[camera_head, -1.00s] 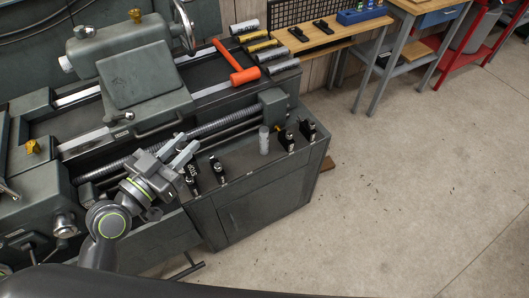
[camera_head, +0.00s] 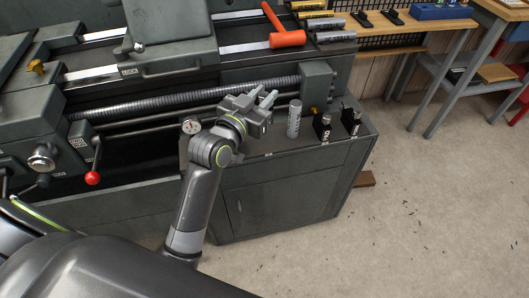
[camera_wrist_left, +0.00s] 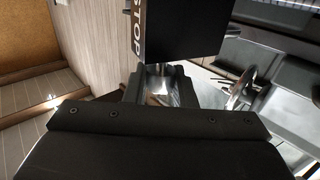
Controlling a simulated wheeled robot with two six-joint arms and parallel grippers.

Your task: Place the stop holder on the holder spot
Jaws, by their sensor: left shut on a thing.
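The stop holder is a black block with white STOP lettering (camera_wrist_left: 136,30). In the left wrist view it stands out beyond my left gripper's jaws (camera_wrist_left: 160,88). In the head view my left gripper (camera_head: 264,99) is over the lathe's front ledge, left of a silver cylinder (camera_head: 294,118); I cannot make out the held block there. My left gripper is shut on the stop holder. Two similar black holders (camera_head: 322,127) (camera_head: 351,118) stand upright on the ledge to the right. I cannot pick out the holder spot. My right gripper is not in view.
A round dial gauge (camera_head: 191,127) is left of my arm. The lathe's lead screw (camera_head: 180,99) runs behind the ledge. A red-headed hammer (camera_head: 287,40) and several cylinders lie further back. The ledge's right end (camera_head: 372,135) drops to open floor.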

